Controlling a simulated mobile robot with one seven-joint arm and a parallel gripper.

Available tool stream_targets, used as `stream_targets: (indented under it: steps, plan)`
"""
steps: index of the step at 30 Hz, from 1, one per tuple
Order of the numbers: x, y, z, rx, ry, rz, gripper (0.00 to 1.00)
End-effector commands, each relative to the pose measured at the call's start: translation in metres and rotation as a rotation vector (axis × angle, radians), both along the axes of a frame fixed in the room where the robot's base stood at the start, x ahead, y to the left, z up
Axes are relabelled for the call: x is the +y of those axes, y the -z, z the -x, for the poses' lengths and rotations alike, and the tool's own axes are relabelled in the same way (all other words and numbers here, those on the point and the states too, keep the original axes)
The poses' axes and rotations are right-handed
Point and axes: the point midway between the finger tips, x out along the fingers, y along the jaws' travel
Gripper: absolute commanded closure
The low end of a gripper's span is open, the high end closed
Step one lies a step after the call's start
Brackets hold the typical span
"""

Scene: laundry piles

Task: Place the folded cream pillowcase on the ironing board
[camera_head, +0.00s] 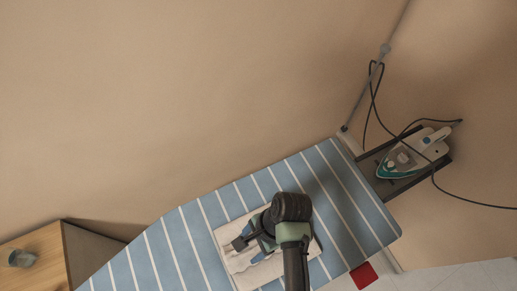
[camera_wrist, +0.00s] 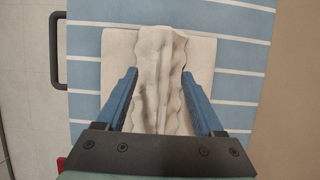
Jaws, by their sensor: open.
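The cream pillowcase (camera_wrist: 112,48) lies on the blue and white striped ironing board (camera_head: 345,190). In the head view its pale cloth (camera_head: 228,232) shows beneath my arm. In the wrist view it is a flat, squarish piece with a rumpled strip of cream cloth (camera_wrist: 158,75) bunched along its middle; I cannot tell if that strip is part of it. My gripper (camera_wrist: 160,85) is open, with one blue finger on each side of the rumpled strip. I cannot tell whether the fingers touch the cloth. The board also fills much of the wrist view (camera_wrist: 245,60).
An iron (camera_head: 412,155) with a dark cord rests on a tray (camera_head: 440,160) at the board's right end. A wooden cabinet (camera_head: 35,250) with a small grey object (camera_head: 21,258) stands at lower left. A red item (camera_head: 363,275) is below the board's edge. The wall is close behind.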

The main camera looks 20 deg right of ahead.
Motion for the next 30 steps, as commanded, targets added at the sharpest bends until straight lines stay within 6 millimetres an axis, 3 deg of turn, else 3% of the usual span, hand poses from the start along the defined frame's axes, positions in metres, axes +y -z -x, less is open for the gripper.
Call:
stream_targets:
  steps: [10, 12, 25, 28, 30]
  plan:
    - [-0.029, -0.073, -0.001, -0.001, 0.003, 0.001, 0.31]
    - [-0.032, -0.08, -0.002, 0.0, 0.002, 0.001, 0.31]
    - [-0.036, -0.087, -0.003, -0.005, 0.0, 0.002, 0.31]
    - [-0.038, -0.096, -0.023, -0.083, -0.031, 0.038, 0.31]
    - [-0.042, -0.114, -0.057, -0.211, -0.085, 0.103, 0.31]
